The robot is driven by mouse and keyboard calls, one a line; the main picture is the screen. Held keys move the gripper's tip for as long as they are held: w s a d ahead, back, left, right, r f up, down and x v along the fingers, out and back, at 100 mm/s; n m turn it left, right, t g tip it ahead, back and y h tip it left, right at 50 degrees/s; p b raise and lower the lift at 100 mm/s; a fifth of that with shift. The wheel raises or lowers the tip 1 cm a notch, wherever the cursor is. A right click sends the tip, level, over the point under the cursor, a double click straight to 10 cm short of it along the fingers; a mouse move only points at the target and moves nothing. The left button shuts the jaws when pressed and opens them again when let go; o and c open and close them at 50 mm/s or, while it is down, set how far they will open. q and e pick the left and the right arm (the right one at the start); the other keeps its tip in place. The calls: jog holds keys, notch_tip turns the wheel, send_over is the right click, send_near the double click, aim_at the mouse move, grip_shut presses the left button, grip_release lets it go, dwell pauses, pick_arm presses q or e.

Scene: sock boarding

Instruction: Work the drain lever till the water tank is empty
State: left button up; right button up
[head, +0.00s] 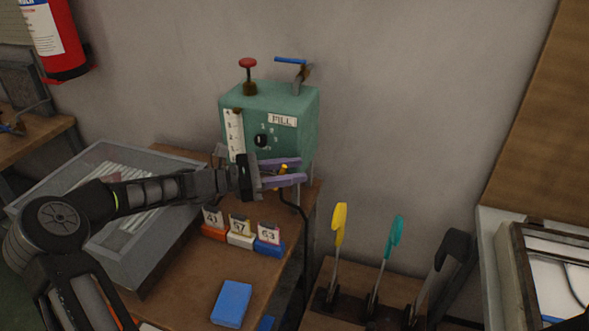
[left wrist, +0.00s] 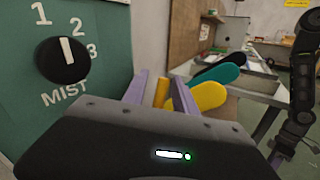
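The green water tank (head: 270,120) stands on the wooden bench, with a FILL label and a level gauge (head: 235,134) on its front; the level is too small to read. A yellow lever (head: 283,170) shows low at the tank's front. My left gripper (head: 285,172) has its purple fingers apart on either side of it. In the left wrist view the yellow lever (left wrist: 161,92) is between the fingers, with a small gap on its left side. Whether either finger touches it cannot be told.
A red knob (head: 248,65) and blue-handled tap (head: 290,61) top the tank. A MIST dial (left wrist: 62,60) is on its face. Numbered blocks (head: 240,240), a blue block (head: 231,303) and a grey tray (head: 150,265) are near my left arm. Yellow (head: 339,224) and teal (head: 394,231) boards stand right.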

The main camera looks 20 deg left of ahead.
pick_arm(q)
jog(key=shift+w+d, duration=0.2)
jog(key=shift+d, duration=0.05)
grip_shut()
dwell(1.4)
